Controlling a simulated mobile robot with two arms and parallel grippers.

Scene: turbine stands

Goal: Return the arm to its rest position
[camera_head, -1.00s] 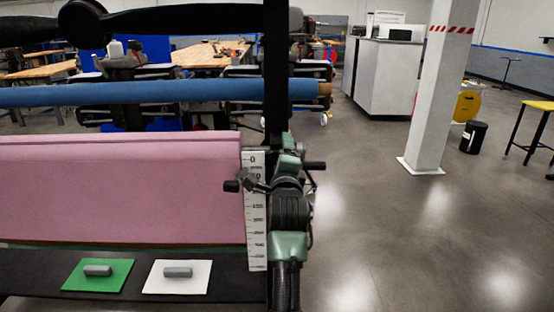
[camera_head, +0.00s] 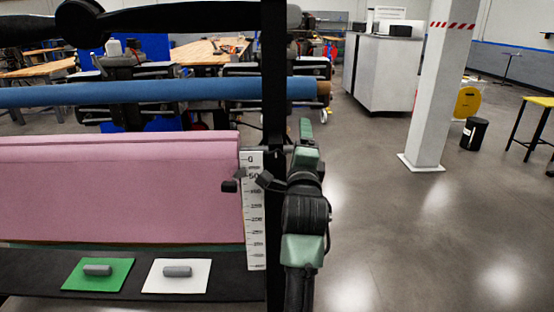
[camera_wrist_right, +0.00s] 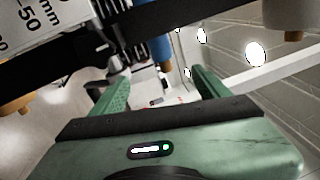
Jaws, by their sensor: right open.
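My right arm (camera_head: 304,215), green and black, rises beside the right edge of the stand in the head view. Its right gripper (camera_head: 306,132) is at the top, seen edge-on next to the dark upright post. In the right wrist view the gripper (camera_wrist_right: 162,84) shows two green fingers spread wide with nothing between them. My left arm and gripper are not in view.
A white measuring scale (camera_head: 256,220) stands right of the pink panel (camera_head: 120,190). A blue roll (camera_head: 150,93) spans above. Grey blocks lie on a green card (camera_head: 110,280) and a white card (camera_head: 178,285). Floor (camera_head: 400,240) right of my arm is clear.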

